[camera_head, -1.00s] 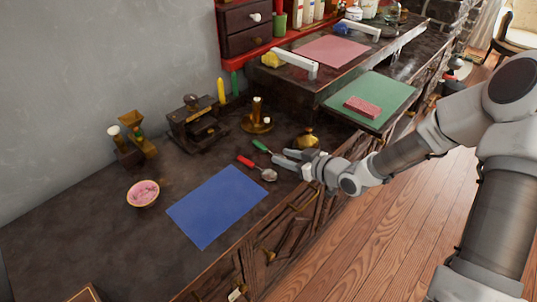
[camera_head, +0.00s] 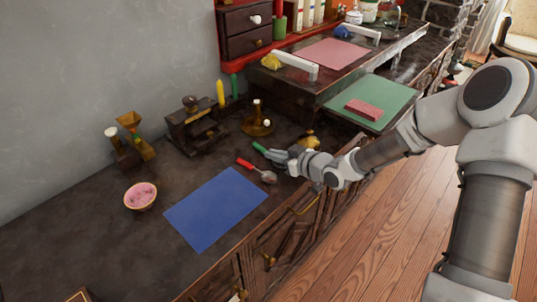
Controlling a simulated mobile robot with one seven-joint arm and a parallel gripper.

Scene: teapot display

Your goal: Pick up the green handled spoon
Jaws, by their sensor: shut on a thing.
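The green handled spoon (camera_head: 259,147) is at the tip of my gripper (camera_head: 272,154), above or on the dark tabletop. Its green handle sticks out to the upper left of the fingers. The rest of the spoon is hidden by the gripper. My gripper is shut on the spoon. I cannot tell whether the spoon is clear of the tabletop.
A red-handled spoon (camera_head: 245,163) lies just left of my gripper. A blue mat (camera_head: 215,210), a bowl with pink contents (camera_head: 141,196) and a brass candle holder (camera_head: 258,125) are on the table (camera_head: 90,240).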

